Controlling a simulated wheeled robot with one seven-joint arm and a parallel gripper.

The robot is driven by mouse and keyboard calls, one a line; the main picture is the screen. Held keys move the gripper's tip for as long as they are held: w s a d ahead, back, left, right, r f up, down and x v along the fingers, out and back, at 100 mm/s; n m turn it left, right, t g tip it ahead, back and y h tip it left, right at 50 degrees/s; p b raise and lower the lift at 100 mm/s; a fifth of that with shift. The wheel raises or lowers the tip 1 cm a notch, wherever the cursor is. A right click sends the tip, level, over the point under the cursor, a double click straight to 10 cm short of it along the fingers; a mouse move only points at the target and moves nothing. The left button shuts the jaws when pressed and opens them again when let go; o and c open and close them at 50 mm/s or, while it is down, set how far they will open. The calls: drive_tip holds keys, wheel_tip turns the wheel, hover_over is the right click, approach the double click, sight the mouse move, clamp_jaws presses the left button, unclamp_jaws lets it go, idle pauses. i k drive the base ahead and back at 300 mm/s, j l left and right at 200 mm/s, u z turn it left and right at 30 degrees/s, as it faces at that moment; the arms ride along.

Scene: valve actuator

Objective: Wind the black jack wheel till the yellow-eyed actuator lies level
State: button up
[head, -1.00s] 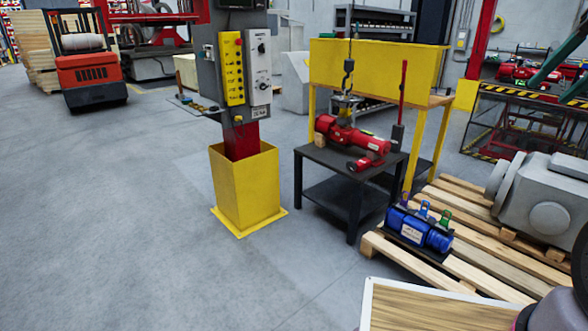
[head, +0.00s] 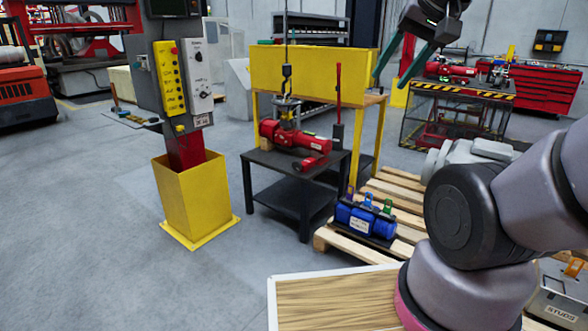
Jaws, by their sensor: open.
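A red actuator (head: 297,137) lies on a black table (head: 262,158) and hangs from a hook (head: 287,75). A yellowish fitting (head: 287,103) shows on top of it, under the hook; I cannot tell whether this is the yellow eye. A small red part (head: 306,164) sits at its front. I cannot make out a black jack wheel. My gripper (head: 388,80) is open and empty at upper right, high in the picture and apart from both actuators.
A yellow-based control post (head: 190,200) stands left of the table. A yellow panel (head: 310,72) stands behind it. The pallet (head: 345,246) and a wood-topped surface (head: 330,300) lie in front. My arm fills the right side. The floor at left is clear.

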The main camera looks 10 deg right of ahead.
sight(296, 165)
drive_tip(key=i+u, duration=0.25)
drive_tip(key=i, duration=2.35)
